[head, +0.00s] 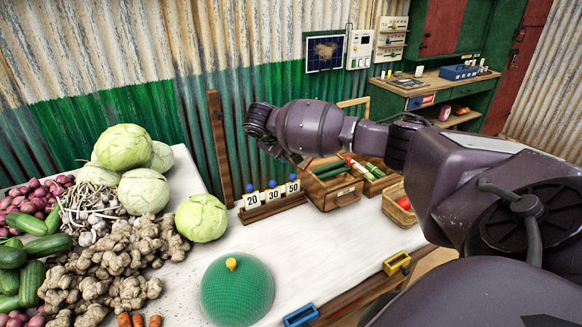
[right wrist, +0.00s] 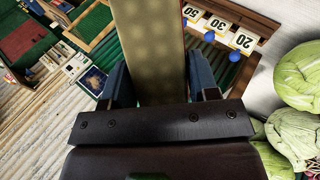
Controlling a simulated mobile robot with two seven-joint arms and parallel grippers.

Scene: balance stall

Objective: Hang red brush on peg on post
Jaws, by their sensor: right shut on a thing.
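My right gripper (right wrist: 163,88) is shut on a long, broad tan-olive thing that runs up out of the right wrist view. The upright wooden post (head: 220,150) stands left of the wrist, at the back of the white table (head: 180,265). I cannot make out a peg on it. My left gripper is not in view.
A number rack (head: 268,205) stands beside the post, with wooden crates (head: 337,193) to its right. Cabbages (head: 201,218) and other vegetables crowd the left. A green dome (head: 237,290) sits at the front. A corrugated wall (head: 140,75) rises close behind.

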